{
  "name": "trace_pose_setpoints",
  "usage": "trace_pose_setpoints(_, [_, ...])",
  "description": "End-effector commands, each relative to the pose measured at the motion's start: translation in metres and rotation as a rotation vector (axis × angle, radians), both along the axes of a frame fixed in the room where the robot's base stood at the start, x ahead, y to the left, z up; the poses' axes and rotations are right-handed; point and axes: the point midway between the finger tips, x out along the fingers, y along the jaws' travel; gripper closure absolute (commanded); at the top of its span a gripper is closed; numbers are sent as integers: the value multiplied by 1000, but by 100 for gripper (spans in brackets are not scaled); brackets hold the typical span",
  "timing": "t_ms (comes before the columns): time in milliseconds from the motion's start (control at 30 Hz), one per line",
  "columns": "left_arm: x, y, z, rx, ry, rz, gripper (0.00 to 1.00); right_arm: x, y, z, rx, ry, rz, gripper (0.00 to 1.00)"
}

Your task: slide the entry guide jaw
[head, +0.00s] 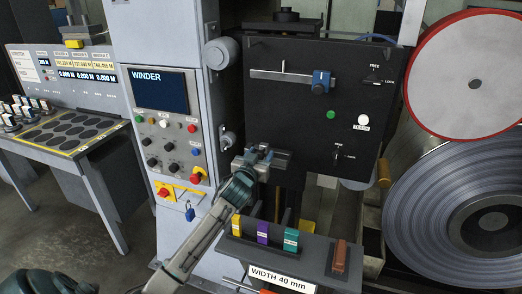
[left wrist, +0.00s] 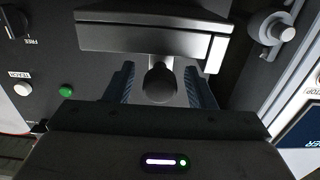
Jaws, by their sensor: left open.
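The grey block (head: 281,157) at the lower left of the black panel looks like the entry guide jaw. It also shows close up in the left wrist view (left wrist: 145,38), with a pale stem and a round dark knob (left wrist: 160,84). My left gripper (head: 259,158) is at this block, reaching up from below. In the left wrist view its two ribbed fingers (left wrist: 159,78) stand apart, one on each side of the knob, with visible gaps. The block's far side is hidden. My right gripper is not in view.
The black panel (head: 290,115) carries a slide with a blue slider (head: 322,82), a green button (head: 331,115) and lock knobs. A rack (head: 278,252) of coloured blocks stands below the gripper. The WINDER cabinet (head: 135,30) is left; a large coil (head: 440,205) is right.

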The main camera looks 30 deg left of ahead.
Motion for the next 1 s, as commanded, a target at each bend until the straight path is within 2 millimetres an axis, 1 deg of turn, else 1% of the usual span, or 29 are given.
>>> trace_pose_setpoints(133, [7,1,0,-1,0,-1,50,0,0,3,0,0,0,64])
trace_pose_setpoints(400, [8,1,-1,-1,0,-1,50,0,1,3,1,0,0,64])
trace_pose_setpoints(467, [8,1,-1,-1,0,-1,62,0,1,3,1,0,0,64])
trace_pose_setpoints(600, [8,2,-1,-1,0,-1,90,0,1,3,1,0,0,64])
trace_pose_setpoints(667, [8,2,-1,-1,0,-1,100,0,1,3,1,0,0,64])
trace_pose_setpoints(867, [9,-2,-1,-3,-1,-1,100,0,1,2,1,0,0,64])
trace_pose_setpoints(1000, [13,-18,-2,-7,-2,-2,100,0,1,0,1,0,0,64])
